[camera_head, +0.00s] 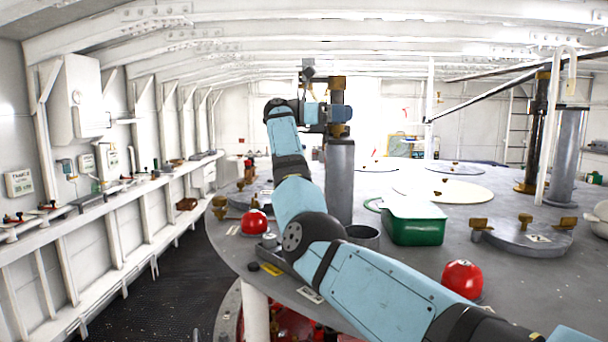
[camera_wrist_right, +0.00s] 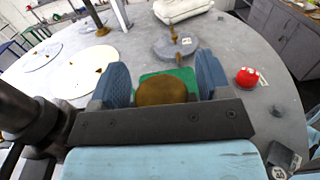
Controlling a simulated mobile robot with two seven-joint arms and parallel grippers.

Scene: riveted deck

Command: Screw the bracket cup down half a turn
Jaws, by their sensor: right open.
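My right gripper (camera_head: 322,115) is at the top of a grey post (camera_head: 340,180) that stands on the round deck table. A brass piece (camera_head: 338,130) shows there beside the gripper, and another brass piece (camera_head: 337,83) sits higher up. In the right wrist view the two blue fingers of my right gripper (camera_wrist_right: 164,80) are apart, one on each side of a round brass cup (camera_wrist_right: 160,92), which looks like the bracket cup. Narrow gaps seem to show beside the cup. Its lower part is hidden behind the gripper's dark crossbar. My left gripper is not in view.
A green box (camera_head: 417,226) stands right of the post. Red domes (camera_head: 462,279) (camera_head: 255,222) sit near the table's front edge. A grey flanged lid (camera_head: 520,238) with brass knobs and a tall dark column (camera_head: 535,130) are at the right.

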